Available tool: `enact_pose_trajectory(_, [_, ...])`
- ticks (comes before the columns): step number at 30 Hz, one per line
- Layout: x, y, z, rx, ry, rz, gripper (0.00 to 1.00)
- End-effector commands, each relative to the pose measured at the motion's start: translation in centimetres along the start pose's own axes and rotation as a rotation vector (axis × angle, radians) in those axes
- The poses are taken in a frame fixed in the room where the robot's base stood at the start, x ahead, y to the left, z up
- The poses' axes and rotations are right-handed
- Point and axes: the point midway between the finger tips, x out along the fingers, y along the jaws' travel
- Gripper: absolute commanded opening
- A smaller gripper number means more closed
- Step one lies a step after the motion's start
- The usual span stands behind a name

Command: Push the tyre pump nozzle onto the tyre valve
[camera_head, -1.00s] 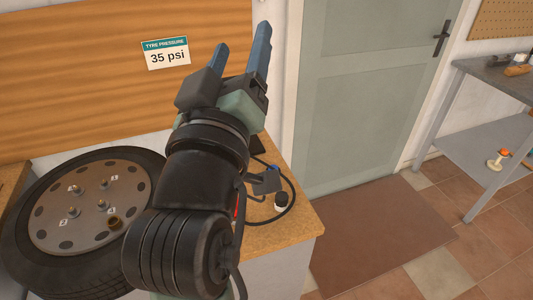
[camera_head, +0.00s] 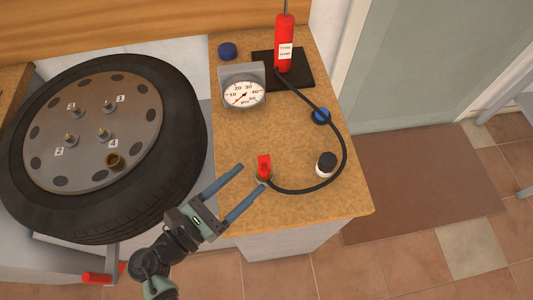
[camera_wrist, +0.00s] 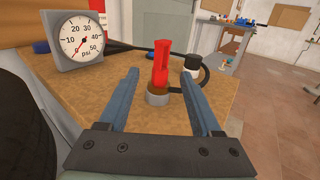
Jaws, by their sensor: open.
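The tyre pump nozzle (camera_head: 264,165) is a red lever piece on a brass-coloured and grey base, standing at the front of the wooden worktop. A black hose runs from it to the red tyre pump (camera_head: 284,45) at the back. My gripper (camera_head: 241,181) is open, its blue fingers pointing at the nozzle. In the wrist view the nozzle (camera_wrist: 161,65) stands upright beyond and between the fingers (camera_wrist: 160,85), apparently untouched. A brass-coloured piece (camera_head: 114,160) sits on the hub; I cannot identify the valve for certain.
A pressure gauge (camera_head: 243,94) stands behind the nozzle, with a blue cap (camera_head: 228,50) near it. A red-handled crank (camera_head: 98,278) sticks out below the tyre.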

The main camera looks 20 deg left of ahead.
Motion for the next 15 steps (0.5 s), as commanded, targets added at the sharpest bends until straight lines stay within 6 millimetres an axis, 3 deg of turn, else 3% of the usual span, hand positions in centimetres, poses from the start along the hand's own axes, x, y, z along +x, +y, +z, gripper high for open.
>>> enact_pose_trajectory(3, [2.1, 0.0, 0.0, 0.003, 0.001, -0.003, 0.66])
enact_pose_trajectory(11, [4.2, -0.1, 0.0, 0.005, 0.001, -0.002, 0.66])
enact_pose_trajectory(15, [6.3, -0.3, -0.1, 0.004, 0.001, -0.003, 0.66])
